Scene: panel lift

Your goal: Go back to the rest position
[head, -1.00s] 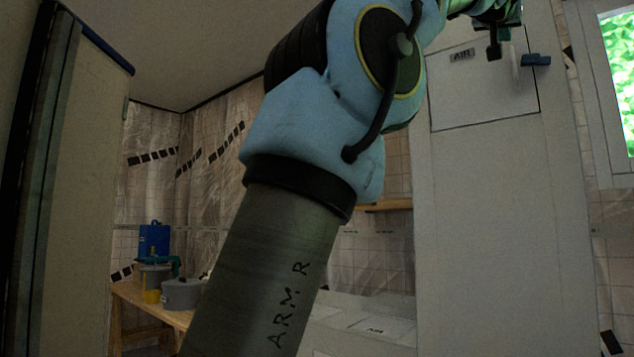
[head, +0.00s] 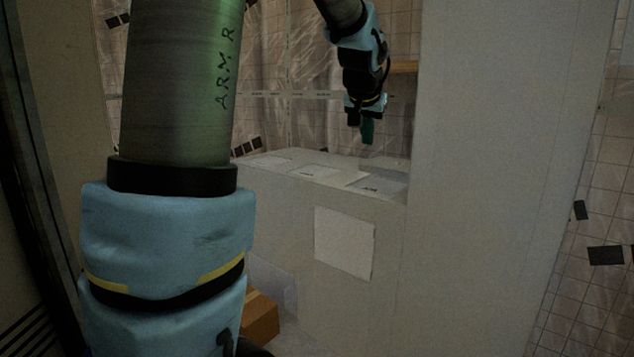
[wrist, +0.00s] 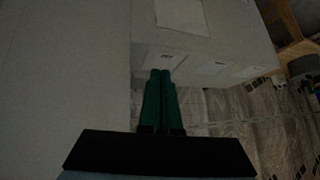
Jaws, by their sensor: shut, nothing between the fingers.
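My gripper (head: 367,132) hangs pointing down in the head view, above the right end of a low pale cabinet. Its green fingers are together and empty. They also show side by side in the wrist view (wrist: 160,75). My blue and grey arm fills the left of the head view and comes in again at the top.
The low cabinet (head: 290,225) has labelled flat panels on its top and a pale square panel (head: 344,243) on its front. A tall pale cabinet (head: 495,150) stands close at the right. A brown box (head: 262,318) lies low by the arm. Plastic sheeting covers the back wall.

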